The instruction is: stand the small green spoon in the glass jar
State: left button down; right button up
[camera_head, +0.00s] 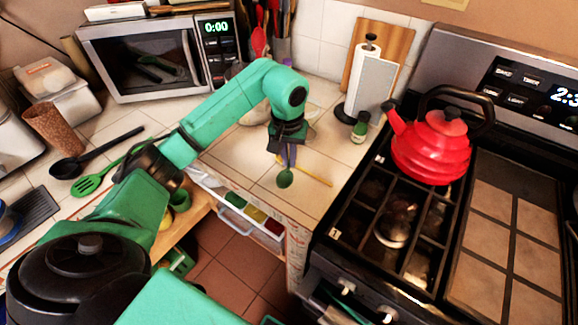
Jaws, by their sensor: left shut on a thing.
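My left gripper (288,150) reaches over the tiled counter between the microwave and the stove. It points down and is shut on the small green spoon (285,178), whose bowl hangs below the fingers. The upper part of the spoon is hidden by the fingers. I cannot tell whether the bowl touches the counter. The glass jar cannot be made out clearly; my left arm covers part of the counter behind the gripper. My right gripper is out of view.
A yellow stick (314,174) lies beside the spoon. A small dark-green bottle (360,127) and a paper towel holder (372,85) stand behind right. A red kettle (432,145) sits on the stove. A green slotted spatula (88,184) and black ladle (70,167) lie at left.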

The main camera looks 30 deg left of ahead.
aim_at(289, 168)
pick_arm(q)
notch_tip(289, 168, down, 3)
jog(key=shift+s+f+p, duration=0.1)
jog(key=shift+s+p, duration=0.05)
jog(key=shift+p, duration=0.15)
jog(key=shift+f, duration=0.5)
jog(key=c, duration=1)
grip_release()
jog(key=shift+r, duration=0.1)
